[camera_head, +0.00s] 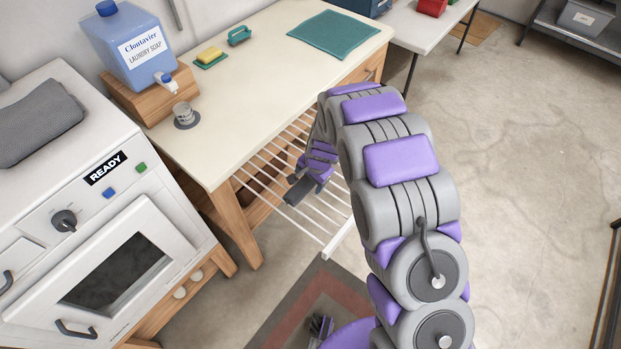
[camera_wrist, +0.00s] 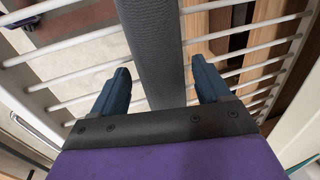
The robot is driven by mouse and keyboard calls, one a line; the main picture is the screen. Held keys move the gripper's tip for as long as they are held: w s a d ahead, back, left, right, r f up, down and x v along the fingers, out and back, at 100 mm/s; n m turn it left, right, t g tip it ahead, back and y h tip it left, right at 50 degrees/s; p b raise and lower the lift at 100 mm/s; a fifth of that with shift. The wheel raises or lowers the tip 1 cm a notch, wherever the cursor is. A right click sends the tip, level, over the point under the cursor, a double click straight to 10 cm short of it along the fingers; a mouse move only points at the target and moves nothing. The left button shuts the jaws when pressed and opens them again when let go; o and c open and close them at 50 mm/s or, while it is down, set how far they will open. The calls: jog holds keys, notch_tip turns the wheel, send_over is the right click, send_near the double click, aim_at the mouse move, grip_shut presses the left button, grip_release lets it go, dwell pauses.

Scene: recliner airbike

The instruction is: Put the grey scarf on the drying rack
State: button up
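The drying rack (camera_head: 272,200) is a set of white bars reaching out from the front of the wooden table. My gripper (camera_head: 300,190) is low over these bars, and the wrist view also shows the rack bars (camera_wrist: 75,88). A long dark grey woven strip, seemingly the grey scarf (camera_wrist: 155,45), crosses over the bars between my two blue fingertips (camera_wrist: 161,88). The fingers are apart, with small gaps on both sides of the strip. Its lower end is hidden behind my gripper. Whether the bars bear it is hard to tell.
A folded grey cloth (camera_head: 38,122) lies on the white machine (camera_head: 105,215) at left. The table (camera_head: 255,75) holds a blue soap jug (camera_head: 125,50), a cup (camera_head: 184,113), a yellow sponge (camera_head: 208,54) and a teal cloth (camera_head: 335,33). The concrete floor at right is mostly clear.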

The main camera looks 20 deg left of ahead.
aim_at(316, 186)
jog(key=shift+o, duration=1.2)
jog(key=shift+a+f, duration=0.1)
jog(key=shift+a, duration=0.35)
jog(key=shift+d+r, duration=0.25)
jog(key=p+v, duration=0.2)
jog(key=v, duration=1)
jog(key=shift+p, duration=0.4)
jog(key=shift+s, duration=0.1)
